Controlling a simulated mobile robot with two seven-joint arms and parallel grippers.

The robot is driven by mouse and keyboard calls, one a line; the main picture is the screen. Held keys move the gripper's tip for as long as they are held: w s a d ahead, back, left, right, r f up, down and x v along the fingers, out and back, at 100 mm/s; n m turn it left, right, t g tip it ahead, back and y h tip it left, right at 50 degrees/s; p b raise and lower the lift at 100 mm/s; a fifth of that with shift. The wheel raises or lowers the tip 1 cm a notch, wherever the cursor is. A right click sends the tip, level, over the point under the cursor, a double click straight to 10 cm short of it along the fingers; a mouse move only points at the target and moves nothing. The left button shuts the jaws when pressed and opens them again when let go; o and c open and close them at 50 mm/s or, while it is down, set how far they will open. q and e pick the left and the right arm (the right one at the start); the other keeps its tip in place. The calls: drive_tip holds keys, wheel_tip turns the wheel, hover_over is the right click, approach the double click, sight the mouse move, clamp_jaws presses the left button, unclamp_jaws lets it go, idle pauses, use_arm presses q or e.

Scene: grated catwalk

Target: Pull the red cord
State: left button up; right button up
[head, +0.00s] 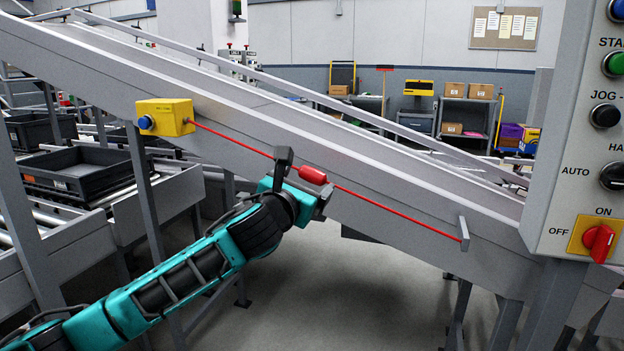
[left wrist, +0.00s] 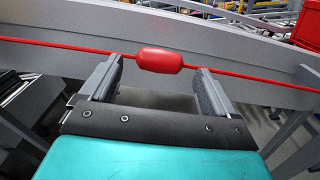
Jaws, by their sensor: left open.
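The red cord (head: 400,218) runs slantwise along the side of the sloping conveyor, from a yellow switch box (head: 166,117) with a blue button down to a metal bracket (head: 463,233). A thicker red handle (head: 313,175) sits on the cord. My left gripper (head: 300,172) is open at the handle. In the left wrist view the red handle (left wrist: 160,60) is between the open fingers of the left gripper (left wrist: 157,80), near their tips. I cannot tell whether a finger touches it. My right gripper is not in view.
A control panel (head: 580,150) with buttons and a red rotary switch stands close at the right. The grey conveyor side (head: 360,160) lies behind the cord. Dark trays (head: 85,170) rest on rollers at the left. The floor below the conveyor is clear.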

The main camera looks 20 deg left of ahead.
sight(310, 178)
use_arm(q)
drive_tip(key=shift+w, duration=2.25)
drive_tip(key=shift+c, duration=0.2)
